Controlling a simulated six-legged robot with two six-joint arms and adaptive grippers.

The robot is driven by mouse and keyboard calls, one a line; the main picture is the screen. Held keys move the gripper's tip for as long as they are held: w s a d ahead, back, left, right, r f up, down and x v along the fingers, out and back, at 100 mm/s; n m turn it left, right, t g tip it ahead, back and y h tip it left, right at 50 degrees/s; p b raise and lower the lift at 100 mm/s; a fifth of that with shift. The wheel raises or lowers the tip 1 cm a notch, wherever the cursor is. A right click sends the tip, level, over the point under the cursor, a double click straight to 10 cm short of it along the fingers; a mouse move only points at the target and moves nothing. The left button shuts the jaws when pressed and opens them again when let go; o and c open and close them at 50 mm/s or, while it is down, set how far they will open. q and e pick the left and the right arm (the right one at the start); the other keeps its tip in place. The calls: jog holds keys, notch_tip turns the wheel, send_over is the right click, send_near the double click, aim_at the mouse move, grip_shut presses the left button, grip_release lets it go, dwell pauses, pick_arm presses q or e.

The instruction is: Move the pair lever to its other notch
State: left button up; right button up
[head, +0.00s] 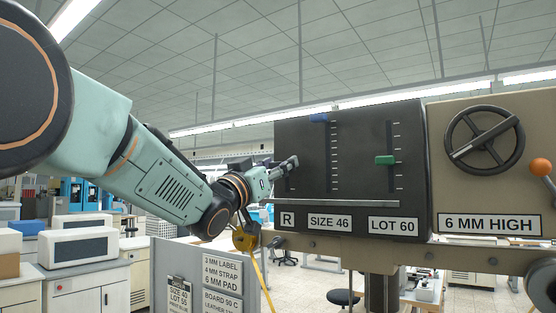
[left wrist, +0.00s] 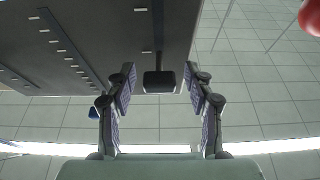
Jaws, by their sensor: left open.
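In the left wrist view a dark, blocky knob (left wrist: 159,82), which looks like the pair lever, stands out from the dark panel between my fingers. My left gripper (left wrist: 158,80) is open, with one finger on each side of the knob and a gap showing on both sides. In the head view my left gripper (head: 292,162) is at the left part of the dark panel (head: 356,135), above the label R (head: 287,219). My right gripper is not in view.
A blue slider (head: 319,118) is at the top of the SIZE 46 slot, close to my gripper. A green slider (head: 384,160) sits in the LOT 60 slot. A handwheel (head: 484,140) is at the right. A red ball (left wrist: 312,18) shows at the wrist view's corner.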

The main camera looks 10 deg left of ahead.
pick_arm(q)
jog(key=shift+w+d, duration=0.15)
jog(key=shift+s, duration=0.2)
jog(key=shift+a, duration=0.25)
jog(key=shift+c, duration=0.8)
jog(key=shift+w+d, duration=0.15)
jog(key=shift+w, duration=0.05)
jog(key=c, duration=0.5)
grip_shut()
